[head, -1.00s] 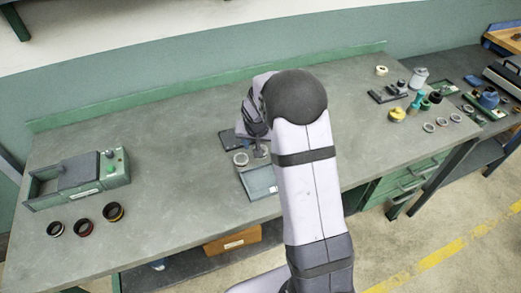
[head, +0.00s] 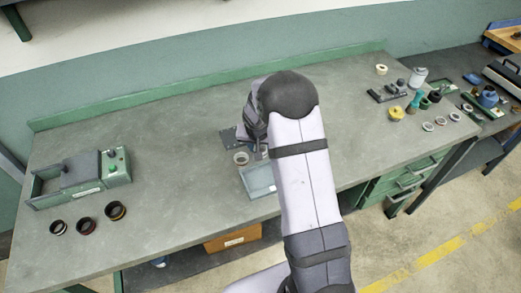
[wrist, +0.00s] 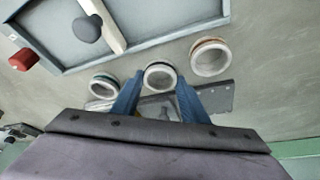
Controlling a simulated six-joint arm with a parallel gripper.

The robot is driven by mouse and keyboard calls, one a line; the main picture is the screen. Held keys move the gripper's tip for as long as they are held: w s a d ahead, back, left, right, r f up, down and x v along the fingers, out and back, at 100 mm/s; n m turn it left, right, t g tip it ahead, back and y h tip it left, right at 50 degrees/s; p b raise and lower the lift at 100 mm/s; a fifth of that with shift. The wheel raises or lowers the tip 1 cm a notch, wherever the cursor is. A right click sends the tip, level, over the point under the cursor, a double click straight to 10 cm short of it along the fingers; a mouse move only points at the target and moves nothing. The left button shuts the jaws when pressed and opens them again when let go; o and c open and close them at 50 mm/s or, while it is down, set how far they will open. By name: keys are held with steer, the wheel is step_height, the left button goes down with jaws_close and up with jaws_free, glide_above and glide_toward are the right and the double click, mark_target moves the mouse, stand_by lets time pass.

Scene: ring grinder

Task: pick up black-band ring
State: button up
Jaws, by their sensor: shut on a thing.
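In the wrist view my gripper (wrist: 159,80) has its two blue fingers shut on the middle of three pale rings. This middle ring, the black-band ring (wrist: 159,70), has a dark-looking rim, though its band colour is hard to read. I cannot tell whether it is clear of the surface. In the head view my arm hides the fingertips and the held ring; one pale ring (head: 241,158) shows left of the gripper.
A shallow tray (head: 262,180) lies in front of the rings; its rim also shows in the wrist view (wrist: 150,42). A dark plate (head: 228,138) lies behind. The green-grey grinder (head: 82,180) and several dark rings (head: 84,225) are at left. Open bench lies between.

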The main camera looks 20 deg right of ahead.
step_height(320, 180, up, 14)
steer(key=d+b, duration=0.2)
steer(key=b, duration=0.3)
steer(key=s+a+f+n+y+b, duration=0.1)
steer(key=s+a+f+n, duration=0.2)
steer(key=s, duration=0.8)
steer(key=shift+a+n+t+y, duration=0.3)
steer(key=shift+a+n, duration=0.4)
steer(key=shift+a, duration=0.45)
steer(key=shift+f, duration=0.15)
